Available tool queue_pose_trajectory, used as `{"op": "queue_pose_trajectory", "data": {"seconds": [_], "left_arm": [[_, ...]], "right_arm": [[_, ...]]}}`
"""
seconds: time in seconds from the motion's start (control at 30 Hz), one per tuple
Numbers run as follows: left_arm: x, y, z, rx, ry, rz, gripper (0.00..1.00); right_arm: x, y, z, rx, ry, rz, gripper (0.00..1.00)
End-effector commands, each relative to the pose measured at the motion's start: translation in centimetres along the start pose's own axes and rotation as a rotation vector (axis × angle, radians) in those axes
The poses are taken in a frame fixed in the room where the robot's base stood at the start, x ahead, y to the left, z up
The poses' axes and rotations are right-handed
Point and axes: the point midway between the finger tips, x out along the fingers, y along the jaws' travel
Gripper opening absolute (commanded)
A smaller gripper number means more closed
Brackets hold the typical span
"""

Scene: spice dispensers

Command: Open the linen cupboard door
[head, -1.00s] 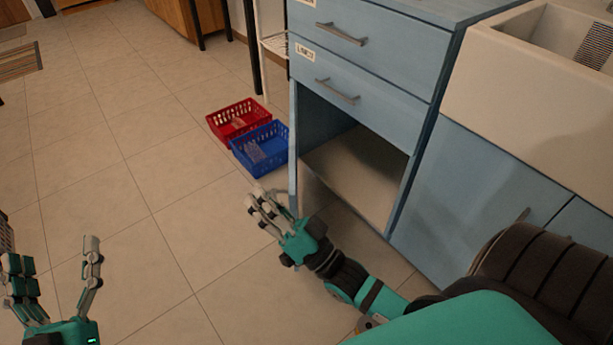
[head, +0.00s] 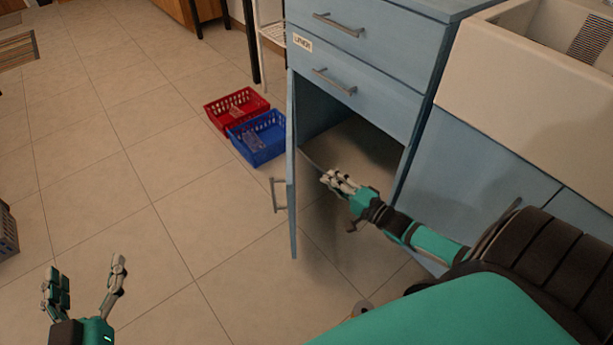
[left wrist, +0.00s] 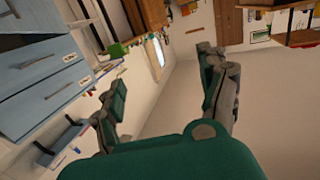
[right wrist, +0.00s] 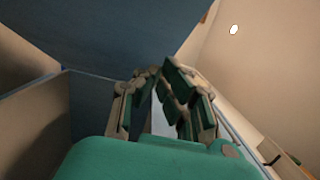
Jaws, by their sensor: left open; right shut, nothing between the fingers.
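The blue linen cupboard (head: 372,95) stands right of centre in the head view, with a small label above its lower drawer. Its door (head: 293,180) stands open at the left side of the compartment and is seen nearly edge-on. The door's bar handle (head: 279,195) is on its left, outer face. My right gripper (head: 328,180) is shut and empty, in front of the opening and on the inner side of the door. A small gap seems to separate them; contact is unclear. My left gripper (head: 86,268) is open and empty over the floor at lower left.
A red basket (head: 237,108) and a blue basket (head: 258,138) stand on the floor beyond the door. Drawers with bar handles (head: 334,80) are above the opening. A white sink (head: 520,100) is at right. The tiled floor at left is mostly clear.

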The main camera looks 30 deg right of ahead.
Motion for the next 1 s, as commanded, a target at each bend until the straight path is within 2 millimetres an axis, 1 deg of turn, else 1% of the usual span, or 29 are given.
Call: {"op": "queue_pose_trajectory", "data": {"seconds": [0.03,0.1,0.23,0.33,0.43,0.5,0.63,1.0], "left_arm": [[0.1,0.2,-0.8,-0.001,0.059,0.004,0.77],[0.2,0.4,-2.3,-0.003,0.147,0.009,0.77],[-0.2,0.7,-4.9,-0.007,0.296,0.017,0.77],[-0.7,0.9,-6.5,-0.01,0.39,0.022,0.77],[-1.1,1.1,-7.7,-0.012,0.461,0.025,0.77],[-1.4,1.1,-8.2,-0.014,0.494,0.027,0.77],[-1.7,1.2,-8.8,-0.015,0.524,0.029,0.77],[-1.7,1.2,-8.8,-0.015,0.524,0.029,0.77]], "right_arm": [[1.0,0.2,0.0,-0.001,-0.001,-0.004,0.0],[2.2,0.2,0.0,-0.001,0.0,-0.003,0.0],[4.1,0.2,0.1,-0.002,0.0,-0.003,0.0],[5.2,0.2,1.4,0.002,-0.001,-0.003,0.0],[6.0,0.1,2.2,0.0,0.0,-0.002,0.0],[6.3,0.1,2.5,0.0,0.0,0.0,0.0],[6.6,0.1,2.8,-0.001,0.0,0.0,0.0],[6.7,0.0,2.9,-0.001,0.002,0.001,0.0]]}}
